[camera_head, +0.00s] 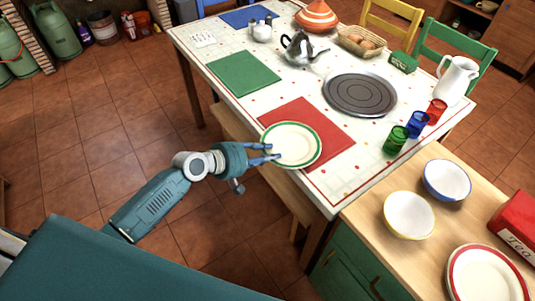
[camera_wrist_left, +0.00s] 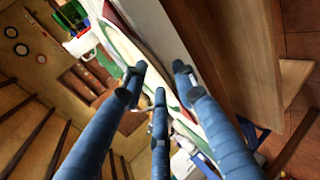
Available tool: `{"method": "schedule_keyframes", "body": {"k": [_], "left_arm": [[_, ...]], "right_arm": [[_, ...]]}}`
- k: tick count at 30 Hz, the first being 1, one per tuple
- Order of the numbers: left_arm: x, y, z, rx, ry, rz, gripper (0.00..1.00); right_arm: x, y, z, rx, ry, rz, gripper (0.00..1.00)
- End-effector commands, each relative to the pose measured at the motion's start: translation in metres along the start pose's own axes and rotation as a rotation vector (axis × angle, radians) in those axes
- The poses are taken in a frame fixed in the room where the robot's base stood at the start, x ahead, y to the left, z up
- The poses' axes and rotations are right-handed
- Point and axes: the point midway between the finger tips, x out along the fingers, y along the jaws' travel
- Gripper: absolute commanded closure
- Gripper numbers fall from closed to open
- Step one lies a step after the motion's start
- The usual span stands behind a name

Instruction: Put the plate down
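The plate (camera_head: 293,144), white with a green rim, is over the red placemat (camera_head: 321,124) at the near left edge of the table (camera_head: 335,184). I cannot tell whether it touches the mat. My left gripper (camera_head: 272,153) is at the plate's left rim, with two fingers showing over it. In the left wrist view, the fingers (camera_wrist_left: 163,82) converge on either side of the plate's rim (camera_wrist_left: 128,44), two on one side and one on the other. My right gripper is not in view.
Green, blue and red glasses (camera_head: 397,139) stand right of the mat. A dark round tray (camera_head: 360,94) lies behind it. A wooden bench (camera_head: 285,186) is below the table edge. The counter at lower right holds bowls (camera_head: 409,215) and a red-rimmed plate stack (camera_head: 487,275).

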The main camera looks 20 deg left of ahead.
Motion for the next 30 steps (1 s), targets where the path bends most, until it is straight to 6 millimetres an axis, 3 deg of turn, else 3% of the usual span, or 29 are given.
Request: {"method": "schedule_keyframes", "body": {"k": [5, 12, 18, 30], "left_arm": [[-0.027, -0.002, -0.001, 0.003, 0.001, -0.003, 0.72], [-0.08, -0.002, 0.0, 0.003, 0.001, -0.003, 0.72], [-0.11, -0.001, 0.0, 0.001, 0.0, -0.002, 0.72], [-0.12, 0.0, 0.0, 0.001, 0.0, 0.0, 0.72]], "right_arm": [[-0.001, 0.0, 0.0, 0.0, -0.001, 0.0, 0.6], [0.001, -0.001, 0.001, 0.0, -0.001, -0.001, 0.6], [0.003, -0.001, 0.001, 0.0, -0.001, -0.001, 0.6], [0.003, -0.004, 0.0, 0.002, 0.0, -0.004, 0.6]]}}
